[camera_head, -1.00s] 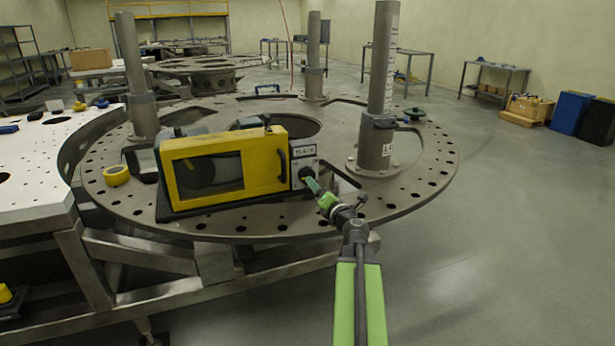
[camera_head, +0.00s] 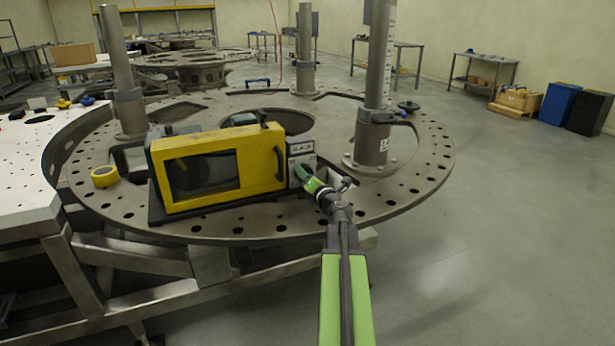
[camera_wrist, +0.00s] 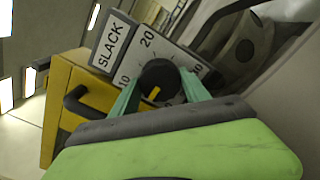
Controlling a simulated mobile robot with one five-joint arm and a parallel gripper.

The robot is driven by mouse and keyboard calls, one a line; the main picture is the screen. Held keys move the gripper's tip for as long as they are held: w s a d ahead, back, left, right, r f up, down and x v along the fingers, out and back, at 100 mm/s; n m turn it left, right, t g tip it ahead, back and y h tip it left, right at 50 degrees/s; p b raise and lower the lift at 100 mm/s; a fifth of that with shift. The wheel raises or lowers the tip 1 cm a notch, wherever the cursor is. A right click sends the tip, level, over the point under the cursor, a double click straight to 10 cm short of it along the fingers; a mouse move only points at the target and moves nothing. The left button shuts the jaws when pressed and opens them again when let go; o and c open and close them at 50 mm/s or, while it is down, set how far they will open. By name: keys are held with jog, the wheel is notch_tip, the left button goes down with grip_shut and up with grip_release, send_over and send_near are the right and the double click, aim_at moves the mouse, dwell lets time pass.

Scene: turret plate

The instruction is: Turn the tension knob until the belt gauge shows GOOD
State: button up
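The yellow-framed belt gauge unit (camera_head: 222,170) stands on the round plate, with its light control panel (camera_head: 300,158) on its right end. In the wrist view the panel's sign (camera_wrist: 113,42) reads SLACK. Below it is the black tension knob (camera_wrist: 156,74) with a yellow mark, on a dial with 20 at its top and 10 at the left. My gripper (camera_head: 305,178) is at the panel. In the wrist view the green fingers of my gripper (camera_wrist: 160,78) lie on both sides of the knob, their tips at its edges. I cannot tell whether they press on it.
The round turret plate (camera_head: 258,229) has many holes and upright posts; one post (camera_head: 375,90) stands close right of the panel. A yellow tape roll (camera_head: 104,176) lies left of the unit. Open floor (camera_head: 480,230) is at the right.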

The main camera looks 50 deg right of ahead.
jog(key=c, duration=0.7)
jog(key=shift+s, duration=0.1)
jog(key=shift+m, duration=0.3)
jog(key=m, duration=0.3)
jog(key=shift+m, duration=2.5)
jog(key=o, duration=1.3)
